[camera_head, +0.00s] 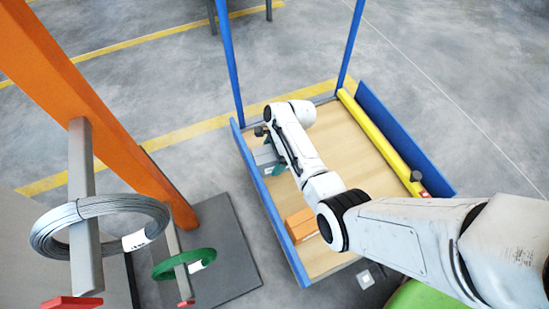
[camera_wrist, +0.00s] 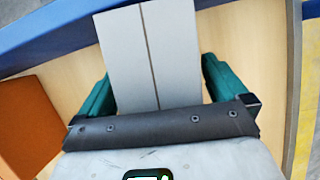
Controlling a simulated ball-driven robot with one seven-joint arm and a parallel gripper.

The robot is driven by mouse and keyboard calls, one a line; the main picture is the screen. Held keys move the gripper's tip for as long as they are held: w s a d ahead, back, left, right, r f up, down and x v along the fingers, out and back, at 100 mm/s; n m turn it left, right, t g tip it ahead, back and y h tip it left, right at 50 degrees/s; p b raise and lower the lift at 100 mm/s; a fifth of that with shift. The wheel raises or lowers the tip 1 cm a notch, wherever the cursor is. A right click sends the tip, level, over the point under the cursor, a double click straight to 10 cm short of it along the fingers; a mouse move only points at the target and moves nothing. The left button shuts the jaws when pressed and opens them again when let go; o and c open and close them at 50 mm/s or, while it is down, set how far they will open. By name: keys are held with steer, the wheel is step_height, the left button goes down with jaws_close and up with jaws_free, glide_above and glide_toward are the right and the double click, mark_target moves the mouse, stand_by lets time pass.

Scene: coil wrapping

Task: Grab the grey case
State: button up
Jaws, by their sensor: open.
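The grey case (camera_head: 264,157) lies on the wooden top of the blue-framed table, near its left edge. In the wrist view the grey case (camera_wrist: 150,50) has a pale top with a dark seam along its middle. My gripper (camera_wrist: 156,78) is open, with one teal finger on each side of the case's near part. I cannot tell whether the fingers touch it. In the head view my gripper (camera_head: 273,156) is at the case, and my arm partly hides both.
An orange box (camera_head: 302,223) lies on the wooden table top (camera_head: 350,150), also in the wrist view (camera_wrist: 30,125). Blue edges (camera_head: 268,200) and a yellow bar (camera_head: 380,140) border the top. Wire coils (camera_head: 100,210) hang at left beside an orange post (camera_head: 90,110).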

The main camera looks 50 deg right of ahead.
steer(key=shift+c, duration=0.3)
steer(key=c, duration=1.3)
steer(key=shift+c, duration=0.8)
steer(key=shift+r, duration=0.2)
